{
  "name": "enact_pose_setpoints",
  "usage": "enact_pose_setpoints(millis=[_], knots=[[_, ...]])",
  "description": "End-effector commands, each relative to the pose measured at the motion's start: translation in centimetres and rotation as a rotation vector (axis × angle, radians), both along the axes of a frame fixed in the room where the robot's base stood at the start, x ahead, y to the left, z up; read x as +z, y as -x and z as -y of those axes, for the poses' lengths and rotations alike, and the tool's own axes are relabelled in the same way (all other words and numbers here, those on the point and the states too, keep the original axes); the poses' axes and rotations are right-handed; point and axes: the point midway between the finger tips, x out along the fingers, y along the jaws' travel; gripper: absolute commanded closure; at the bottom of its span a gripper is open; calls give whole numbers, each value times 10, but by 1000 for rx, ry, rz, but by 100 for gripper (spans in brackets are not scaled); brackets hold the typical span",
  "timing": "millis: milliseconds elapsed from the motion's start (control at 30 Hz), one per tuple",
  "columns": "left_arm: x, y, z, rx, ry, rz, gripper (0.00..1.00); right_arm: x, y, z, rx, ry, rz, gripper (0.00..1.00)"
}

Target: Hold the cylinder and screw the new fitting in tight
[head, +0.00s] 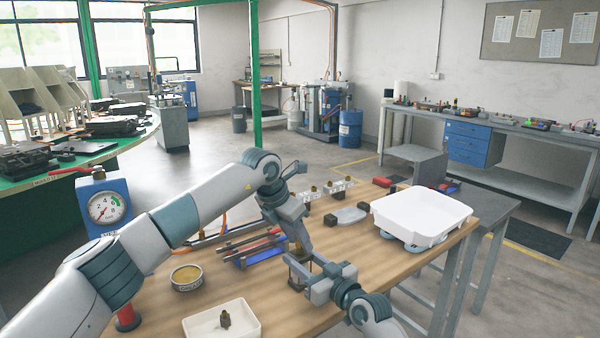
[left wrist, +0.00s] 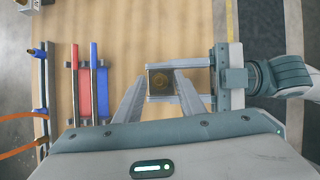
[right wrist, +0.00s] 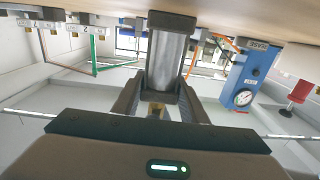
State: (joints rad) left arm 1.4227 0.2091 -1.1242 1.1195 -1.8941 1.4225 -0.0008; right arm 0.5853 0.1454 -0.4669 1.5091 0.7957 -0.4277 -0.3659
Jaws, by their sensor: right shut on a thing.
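The cylinder (right wrist: 170,60) is a shiny metal tube with dark square end caps. My right gripper (right wrist: 160,92) is shut on it. In the head view the cylinder (head: 299,269) stands upright over the table, mostly hidden by the grippers. A brass fitting (right wrist: 157,110) shows at its upper end. From above, in the left wrist view, a brass round (left wrist: 162,80) sits in the middle of the square cap. My left gripper (left wrist: 161,76) points down over this end, its fingers open on either side; contact cannot be seen. My right gripper (left wrist: 178,81) comes in from the right.
A white tray (head: 190,327) holding a dark fitting (head: 225,320) lies at the front. A round tin (head: 187,278), a blue-and-red tool holder (head: 258,250), a rack of brass fittings (head: 336,188) and a large white bin (head: 422,214) surround the grippers. A pressure gauge (head: 104,207) stands left.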

Motion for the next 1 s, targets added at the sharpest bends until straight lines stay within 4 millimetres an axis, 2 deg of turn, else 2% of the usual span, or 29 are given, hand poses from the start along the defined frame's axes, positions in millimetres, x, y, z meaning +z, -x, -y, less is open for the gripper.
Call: enact_pose_setpoints(millis=[167,633,1000], knots=[[0,0,1,81,-1,1,64,0,0,0,0,0,0,95],[1,2,3,462,-1,1,64,0,0,0,0,0,0,95],[0,2,3,515,0,1,64,0,0,0,0,0,0,95]])
